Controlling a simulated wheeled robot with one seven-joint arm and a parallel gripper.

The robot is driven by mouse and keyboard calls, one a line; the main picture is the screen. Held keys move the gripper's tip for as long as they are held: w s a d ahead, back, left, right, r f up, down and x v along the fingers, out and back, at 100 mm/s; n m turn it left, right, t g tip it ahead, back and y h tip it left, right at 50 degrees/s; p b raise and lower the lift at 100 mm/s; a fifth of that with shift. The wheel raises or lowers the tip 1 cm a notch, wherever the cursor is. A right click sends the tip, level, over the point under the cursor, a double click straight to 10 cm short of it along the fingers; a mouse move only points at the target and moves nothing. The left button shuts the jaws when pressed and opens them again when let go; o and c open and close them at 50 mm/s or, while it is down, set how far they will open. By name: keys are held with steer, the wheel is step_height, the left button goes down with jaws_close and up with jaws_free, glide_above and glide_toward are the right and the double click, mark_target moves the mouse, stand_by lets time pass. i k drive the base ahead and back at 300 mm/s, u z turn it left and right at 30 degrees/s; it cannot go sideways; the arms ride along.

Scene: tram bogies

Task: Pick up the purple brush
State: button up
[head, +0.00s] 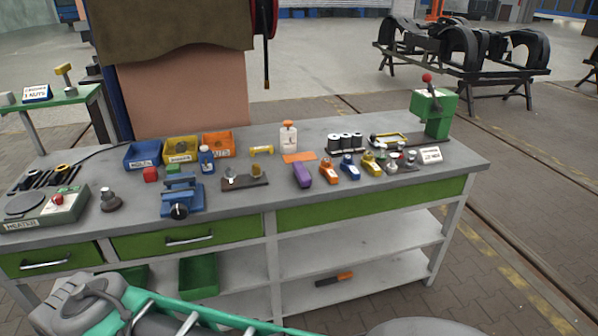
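A purple brush (302,174) lies on the grey top of the workbench (250,197), near the middle of its front half. It is a small blocky purple thing; its bristles cannot be made out. An orange one (327,172) of similar kind stands close to its right, then a blue one (349,167) and a yellow one (371,163). An orange flat piece (299,157) lies just behind the purple brush. Part of my arm shows at the bottom left, below and in front of the bench. My gripper is not in view.
A dark block with metal parts (245,179) and a blue vise (181,196) are left of the brush. A white bottle (288,137) stands behind it. A green press (434,111) stands at the right end. The bench front edge before the brush is clear.

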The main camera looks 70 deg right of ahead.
mark_target(304, 179)
steer(key=z, duration=0.6)
steer(key=i, duration=0.75)
steer(key=z, duration=1)
steer(key=i, duration=0.25)
steer(key=z, duration=0.25)
